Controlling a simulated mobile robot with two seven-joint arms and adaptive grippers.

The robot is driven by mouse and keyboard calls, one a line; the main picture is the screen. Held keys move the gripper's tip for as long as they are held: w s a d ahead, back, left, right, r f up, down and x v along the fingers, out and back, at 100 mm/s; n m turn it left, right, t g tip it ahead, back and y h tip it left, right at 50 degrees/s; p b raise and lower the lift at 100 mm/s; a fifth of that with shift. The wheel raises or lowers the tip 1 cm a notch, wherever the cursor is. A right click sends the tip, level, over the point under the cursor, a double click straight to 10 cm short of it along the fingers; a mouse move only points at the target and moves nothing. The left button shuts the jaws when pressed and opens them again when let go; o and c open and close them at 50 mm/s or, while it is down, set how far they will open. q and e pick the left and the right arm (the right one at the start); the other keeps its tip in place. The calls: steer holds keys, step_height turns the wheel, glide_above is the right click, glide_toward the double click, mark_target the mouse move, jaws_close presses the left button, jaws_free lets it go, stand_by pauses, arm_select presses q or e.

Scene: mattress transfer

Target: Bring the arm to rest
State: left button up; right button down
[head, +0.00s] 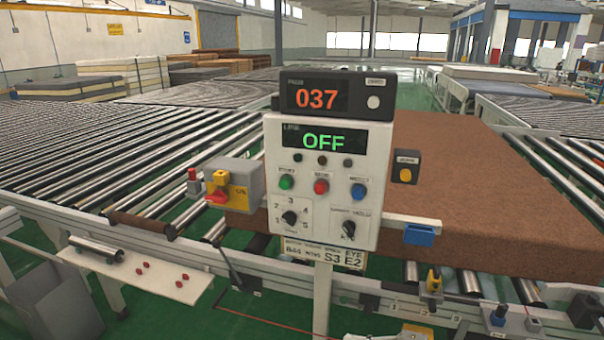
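Neither of my grippers and neither arm can be made out in the head view. A white control panel (256,215) stands on a post in front of the roller conveyor. Its upper red display (317,97) reads 037 and its lower green display (323,140) reads OFF. Green, red and blue buttons sit below, with two black knobs under them. A grey box with a red and yellow rotary switch (217,197) is left of the panel. A brown mattress slab (470,190) lies on the rollers behind and right of the panel.
A roller conveyor (60,150) spans the left and back. A white shelf (150,275) with several red pieces juts out at front left, above a grey bin (55,305). A black lever (235,270) stands by the front rail. Stacked mattresses (120,70) are at the back left.

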arm_select(q)
steer(key=shift+s+a+f, duration=0.1)
steer(key=shift+a+f, duration=0.15)
steer(key=shift+a, duration=0.05)
steer(key=c, duration=0.9)
arm_select(e)
steer(key=s+d+f+m+t+h, duration=0.1)
steer(key=s+d+f+m+h, duration=0.2)
steer(key=s+m, duration=0.4)
steer(key=s+d+f+m+t+h, duration=0.1)
steer(key=s+d+f+m+h, duration=0.2)
steer(key=s+f+m, duration=0.3)
steer(key=s+d+f+m+h, duration=0.2)
steer(key=s+f+m+h, duration=0.2)
steer(key=s+m, duration=0.4)
steer(key=shift+s+d+f+t+h, duration=0.15)
steer(key=shift+s+d+t+h, duration=0.25)
steer(key=shift+s+h, duration=0.5)
